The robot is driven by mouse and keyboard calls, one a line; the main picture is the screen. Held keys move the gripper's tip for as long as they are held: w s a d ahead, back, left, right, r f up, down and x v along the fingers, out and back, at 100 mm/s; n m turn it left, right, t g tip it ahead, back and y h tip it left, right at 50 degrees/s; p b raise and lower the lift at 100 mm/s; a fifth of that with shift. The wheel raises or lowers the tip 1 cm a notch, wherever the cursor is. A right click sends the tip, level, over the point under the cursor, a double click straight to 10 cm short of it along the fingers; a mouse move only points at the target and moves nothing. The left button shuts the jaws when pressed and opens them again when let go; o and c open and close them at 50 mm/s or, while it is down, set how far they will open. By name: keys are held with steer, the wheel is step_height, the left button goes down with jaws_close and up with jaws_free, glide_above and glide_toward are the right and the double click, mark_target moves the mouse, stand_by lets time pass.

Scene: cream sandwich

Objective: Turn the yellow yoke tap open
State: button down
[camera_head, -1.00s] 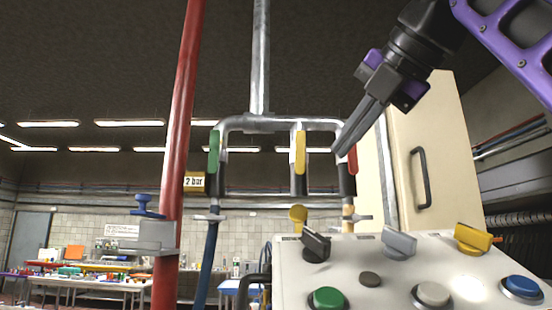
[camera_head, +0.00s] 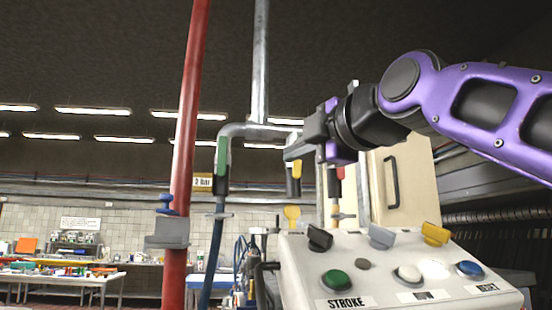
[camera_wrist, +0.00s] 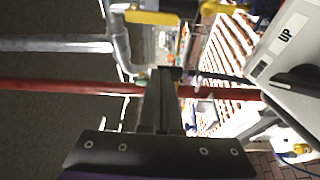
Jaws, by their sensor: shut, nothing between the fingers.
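The yellow yoke tap (camera_head: 296,168) is on the middle drop of the grey pipe yoke in the head view, between the green tap (camera_head: 222,157) and the red tap (camera_head: 340,172). My gripper (camera_head: 291,152) covers its upper part there. In the wrist view a yellow handle (camera_wrist: 160,17) lies at the top, along its pipe and to the side of my fingers. My gripper is shut and empty, its fingers pointing left across the yoke in the head view. I cannot tell whether the fingers touch the handle. The fingers also show in the wrist view (camera_wrist: 161,85).
A control panel (camera_head: 375,285) with coloured knobs and buttons stands below my arm. A red pipe (camera_head: 188,120) rises left of the yoke. A cream cabinet (camera_head: 408,180) stands behind at right.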

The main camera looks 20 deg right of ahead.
steer(key=w+p, duration=0.1)
steer(key=w, duration=0.8)
steer(key=d, duration=0.1)
steer(key=s+d, duration=0.1)
steer(key=d, duration=0.1)
steer(key=shift+s+d+p, duration=0.2)
steer(key=shift+p, duration=0.2)
steer(key=shift+a, duration=0.1)
